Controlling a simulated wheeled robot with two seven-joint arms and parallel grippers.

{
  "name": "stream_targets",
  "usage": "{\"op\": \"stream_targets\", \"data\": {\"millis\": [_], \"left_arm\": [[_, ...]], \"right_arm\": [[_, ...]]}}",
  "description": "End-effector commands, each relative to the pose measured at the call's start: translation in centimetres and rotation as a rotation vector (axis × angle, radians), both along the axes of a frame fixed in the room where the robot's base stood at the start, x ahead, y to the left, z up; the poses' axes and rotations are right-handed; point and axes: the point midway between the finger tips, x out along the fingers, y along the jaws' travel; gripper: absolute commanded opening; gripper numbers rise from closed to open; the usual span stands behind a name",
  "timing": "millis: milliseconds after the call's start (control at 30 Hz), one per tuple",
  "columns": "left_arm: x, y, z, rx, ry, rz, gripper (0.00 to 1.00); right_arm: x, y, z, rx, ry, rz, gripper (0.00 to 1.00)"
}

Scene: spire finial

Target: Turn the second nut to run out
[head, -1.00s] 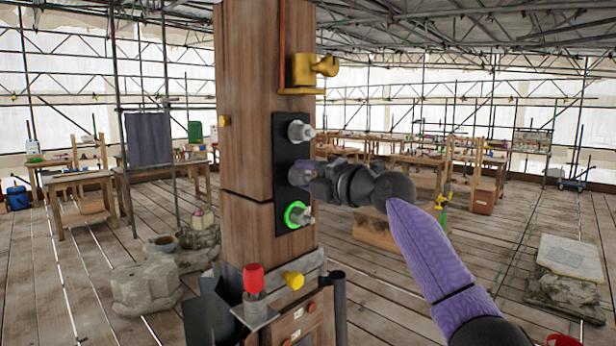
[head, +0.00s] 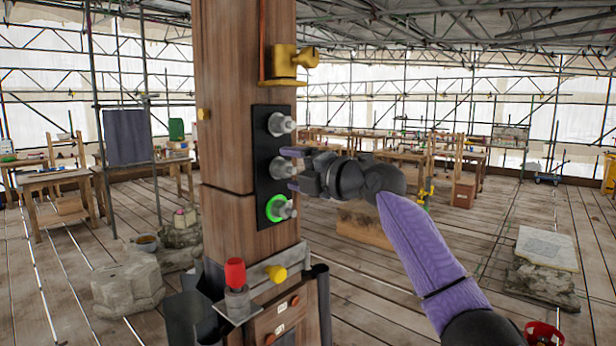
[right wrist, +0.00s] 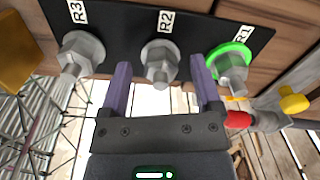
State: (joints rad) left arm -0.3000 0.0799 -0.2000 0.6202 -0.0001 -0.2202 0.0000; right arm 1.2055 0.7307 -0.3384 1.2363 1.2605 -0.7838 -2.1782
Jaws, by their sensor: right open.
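A black plate (head: 262,150) on the wooden post carries three grey hex nuts in a column. The middle nut (head: 279,167) is labelled R2 in the right wrist view (right wrist: 160,62). The top nut (head: 280,124) is R3 and the bottom nut (head: 283,209) is R1, with a glowing green ring around its base. My right gripper (head: 293,168) is open at the middle nut, one finger above and one below its outer end. In the right wrist view the fingers (right wrist: 160,78) stand apart on both sides of R2, with visible gaps. My left gripper is not in view.
A brass fitting (head: 290,62) sticks out above the plate. Below it, a bracket holds a red-capped part (head: 235,274) and a yellow knob (head: 277,273). Stone blocks (head: 127,287) lie on the floor at left.

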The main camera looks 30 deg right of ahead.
Motion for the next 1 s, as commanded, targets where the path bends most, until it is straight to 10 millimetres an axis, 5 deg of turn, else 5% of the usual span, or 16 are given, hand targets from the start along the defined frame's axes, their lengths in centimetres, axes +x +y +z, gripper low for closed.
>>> {"op": "stream_targets", "data": {"millis": [200,400,867,967,1000], "left_arm": [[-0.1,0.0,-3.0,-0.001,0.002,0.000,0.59],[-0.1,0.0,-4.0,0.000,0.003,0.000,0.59],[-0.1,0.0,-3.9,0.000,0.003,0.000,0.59],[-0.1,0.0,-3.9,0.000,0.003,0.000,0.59],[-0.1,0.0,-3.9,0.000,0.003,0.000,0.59]], "right_arm": [[-4.9,-1.8,-0.7,-0.005,0.000,-0.004,0.81],[-7.6,-2.6,-0.4,-0.003,0.002,-0.001,0.81],[-7.9,-2.7,-0.2,-0.001,0.004,0.001,0.81],[-7.2,-1.5,-2.6,0.016,0.068,0.010,0.81],[-6.7,-0.5,-4.9,0.038,0.131,0.016,0.81]]}}
